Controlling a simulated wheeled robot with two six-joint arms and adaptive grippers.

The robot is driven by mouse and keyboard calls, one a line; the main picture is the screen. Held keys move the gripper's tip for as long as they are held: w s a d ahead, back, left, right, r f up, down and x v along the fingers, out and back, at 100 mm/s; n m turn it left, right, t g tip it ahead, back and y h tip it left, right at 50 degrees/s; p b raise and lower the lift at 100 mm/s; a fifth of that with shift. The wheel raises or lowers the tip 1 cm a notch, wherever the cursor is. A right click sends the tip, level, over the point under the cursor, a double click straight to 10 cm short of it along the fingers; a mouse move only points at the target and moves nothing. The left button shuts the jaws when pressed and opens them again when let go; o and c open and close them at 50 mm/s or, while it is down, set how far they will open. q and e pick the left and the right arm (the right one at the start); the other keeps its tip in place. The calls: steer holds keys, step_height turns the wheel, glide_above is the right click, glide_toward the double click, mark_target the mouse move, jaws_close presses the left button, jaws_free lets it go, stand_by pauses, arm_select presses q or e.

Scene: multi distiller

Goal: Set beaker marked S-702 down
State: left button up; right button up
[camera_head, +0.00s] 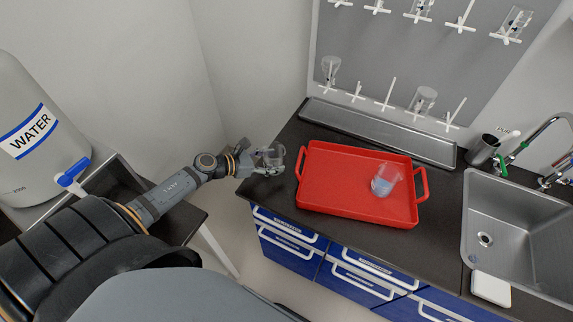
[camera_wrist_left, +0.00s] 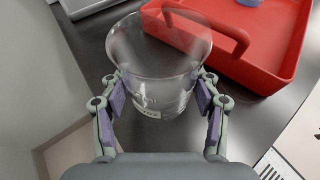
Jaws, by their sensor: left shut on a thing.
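A clear glass beaker (camera_head: 272,155) is in my left gripper (camera_head: 258,160), at the left end of the dark counter. In the left wrist view the beaker (camera_wrist_left: 158,62) stands upright between the two purple-padded fingers of the left gripper (camera_wrist_left: 160,100), which are shut on its sides. My right gripper is not in view.
A red tray (camera_head: 340,190) lies on the counter (camera_head: 285,135) to the right, holding another beaker (camera_head: 385,180) with bluish liquid. A sink (camera_head: 520,220) is farther right. A drying rack (camera_head: 410,60) with glassware hangs behind. A water tank (camera_head: 30,130) stands at left.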

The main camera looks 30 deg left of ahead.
arm_select(q)
steer(key=shift+w+d, duration=0.35)
steer(key=shift+w, duration=0.3)
steer(key=shift+w+d+r, duration=0.25)
steer(key=shift+w+d, duration=0.6)
steer(key=shift+w, duration=0.3)
steer(key=shift+w+d+f, duration=0.15)
steer(key=shift+w+f, duration=0.05)
steer(key=shift+f, duration=0.2)
steer(key=shift+w+d+f, duration=0.1)
steer(key=shift+w+f, duration=0.05)
steer(key=shift+f, duration=0.25)
steer(key=shift+f+b, duration=0.35)
steer(key=shift+b, duration=0.1)
steer(key=shift+r, duration=0.1)
steer(key=shift+s+a, duration=0.1)
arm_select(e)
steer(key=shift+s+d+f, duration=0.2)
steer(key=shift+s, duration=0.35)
arm_select(q)
steer(key=o, duration=1.2)
steer(key=shift+o, duration=0.2)
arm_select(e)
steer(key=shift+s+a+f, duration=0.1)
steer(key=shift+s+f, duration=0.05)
